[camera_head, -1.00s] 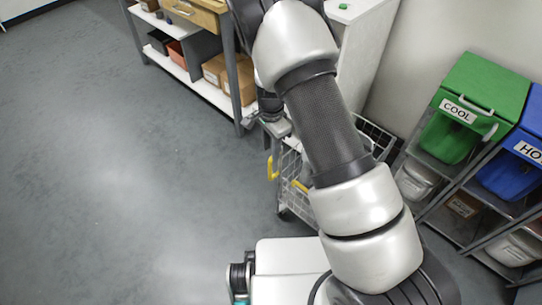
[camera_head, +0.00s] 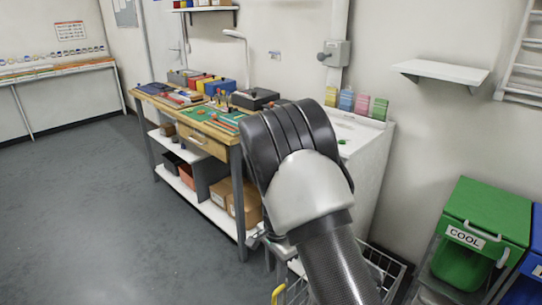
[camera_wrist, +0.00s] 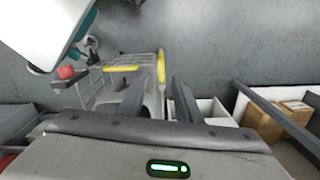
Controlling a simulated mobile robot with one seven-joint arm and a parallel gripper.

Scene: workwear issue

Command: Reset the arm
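My arm rises through the right middle of the head view, its pale and black links folded toward the workbench. My gripper (camera_wrist: 158,98) shows in the wrist view with its two dark fingers apart and nothing visible between them. In the head view the fingers are mostly hidden behind my own arm. Beyond the fingers, in the wrist view, is a wire cart (camera_wrist: 112,90) with yellow handles. Whether the fingers touch it cannot be told; they look apart from it.
A workbench (camera_head: 195,140) with tools and boxes stands left of my arm. A white cabinet (camera_head: 366,175) stands behind it. A green COOL bin (camera_head: 490,215) is at right. A wall shelf (camera_head: 440,72) is above. The grey floor (camera_head: 90,200) at left is clear.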

